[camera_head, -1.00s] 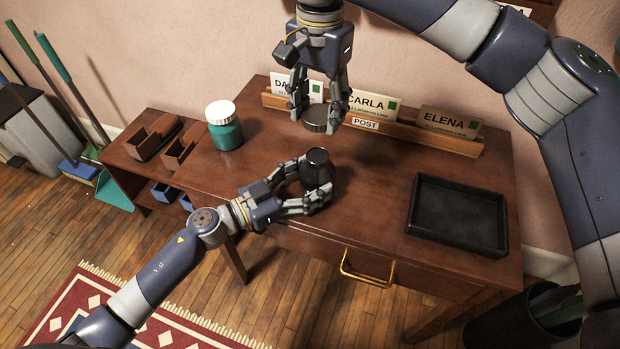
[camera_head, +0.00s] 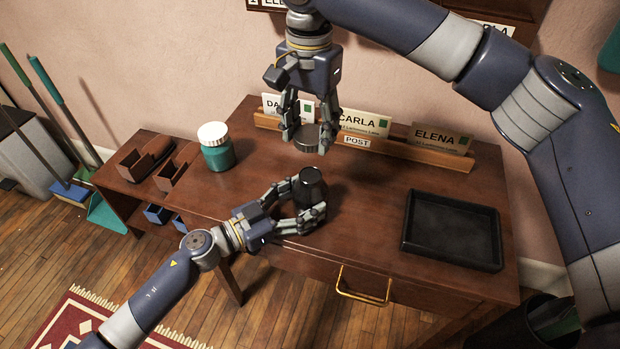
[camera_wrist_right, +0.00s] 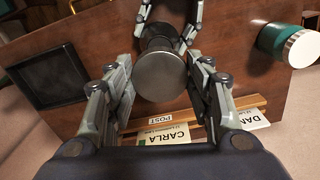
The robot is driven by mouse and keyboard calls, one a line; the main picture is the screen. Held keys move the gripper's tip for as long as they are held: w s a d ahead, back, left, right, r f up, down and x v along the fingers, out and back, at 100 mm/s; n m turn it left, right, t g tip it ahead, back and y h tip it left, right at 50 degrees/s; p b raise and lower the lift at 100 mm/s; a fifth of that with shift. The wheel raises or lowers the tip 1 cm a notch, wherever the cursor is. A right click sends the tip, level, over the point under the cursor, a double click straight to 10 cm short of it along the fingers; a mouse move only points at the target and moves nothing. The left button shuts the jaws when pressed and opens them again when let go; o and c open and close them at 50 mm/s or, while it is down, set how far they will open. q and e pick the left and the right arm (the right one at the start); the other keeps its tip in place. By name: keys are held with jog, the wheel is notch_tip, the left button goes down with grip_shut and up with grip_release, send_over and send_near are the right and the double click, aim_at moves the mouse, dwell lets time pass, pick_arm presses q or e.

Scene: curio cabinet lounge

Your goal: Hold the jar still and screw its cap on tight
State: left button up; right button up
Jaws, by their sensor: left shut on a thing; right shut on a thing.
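A dark jar (camera_head: 311,184) stands upright on the wooden desk. My left gripper (camera_head: 308,212) is shut around it low down, its fingers on both sides. My right gripper (camera_head: 312,137) points down and is shut on a round dark grey cap (camera_head: 306,143). The cap is held above the jar, with a gap between them. In the right wrist view the cap (camera_wrist_right: 160,76) sits between the fingertips and hides part of the jar behind it. The left gripper's fingers show there beyond the jar.
A teal jar with a white lid (camera_head: 216,155) stands at the desk's left. A black tray (camera_head: 452,264) lies at the right. A wooden rack with name cards (camera_head: 438,157) runs along the back. Small wooden holders (camera_head: 172,177) stand on the lower side shelf.

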aim_at(310, 134)
jog(key=shift+f+n, duration=1.1)
jog(key=shift+f, duration=0.45)
jog(key=shift+f, duration=2.5)
jog(key=shift+f, duration=0.2)
jog(key=shift+f, duration=0.35)
